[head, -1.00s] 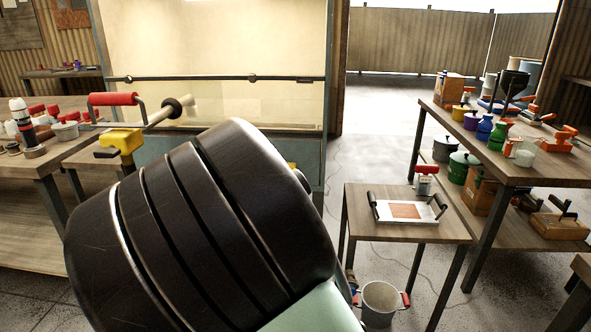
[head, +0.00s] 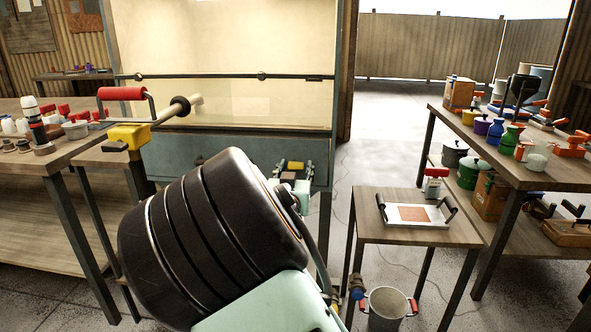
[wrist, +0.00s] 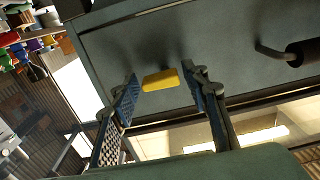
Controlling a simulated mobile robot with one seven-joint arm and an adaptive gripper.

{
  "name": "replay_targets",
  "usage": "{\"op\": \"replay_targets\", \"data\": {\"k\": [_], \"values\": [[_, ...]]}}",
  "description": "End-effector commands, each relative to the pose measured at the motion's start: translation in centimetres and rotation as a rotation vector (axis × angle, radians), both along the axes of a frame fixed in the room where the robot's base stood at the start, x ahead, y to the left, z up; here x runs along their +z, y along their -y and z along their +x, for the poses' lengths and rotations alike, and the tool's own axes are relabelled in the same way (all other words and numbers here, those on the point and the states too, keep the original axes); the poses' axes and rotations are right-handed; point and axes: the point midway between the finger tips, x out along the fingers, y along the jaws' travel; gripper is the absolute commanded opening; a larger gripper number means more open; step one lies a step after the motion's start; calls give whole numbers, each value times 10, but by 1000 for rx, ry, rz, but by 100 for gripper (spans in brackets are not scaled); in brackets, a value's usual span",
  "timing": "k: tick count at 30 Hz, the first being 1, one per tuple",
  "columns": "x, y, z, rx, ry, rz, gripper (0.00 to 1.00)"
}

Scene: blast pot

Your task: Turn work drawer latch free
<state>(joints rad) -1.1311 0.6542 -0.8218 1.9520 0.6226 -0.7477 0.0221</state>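The latch is a small yellow bar (wrist: 161,79) on the grey-green drawer front (wrist: 150,45) in the wrist view. My gripper (wrist: 159,73) is open, with one ribbed blue finger on each side of the bar. The bar shows in the gap near the fingertips, and I see no clear contact with either finger. In the head view a yellow piece (head: 295,165) shows against the grey-green front (head: 220,150), just beyond my arm. My black arm joint and pale green link hide most of my gripper there.
A dark handle (wrist: 300,53) sticks out right of the bar in the wrist view. In the head view, a red-handled tool on a yellow block (head: 128,135) stands at left. A small table (head: 375,230) with a tray and a bucket (head: 387,305) are at right.

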Motion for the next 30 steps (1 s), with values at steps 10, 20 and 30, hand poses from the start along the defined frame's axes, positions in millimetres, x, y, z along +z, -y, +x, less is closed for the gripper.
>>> {"op": "replay_targets", "data": {"k": [10, 20, 30], "values": [[0, 0, 0, 0, 0, 0, 7], [3, 0, 0, -1, -3, -73, 7], [7, 0, 0, 1, -14, -339, 7]]}}
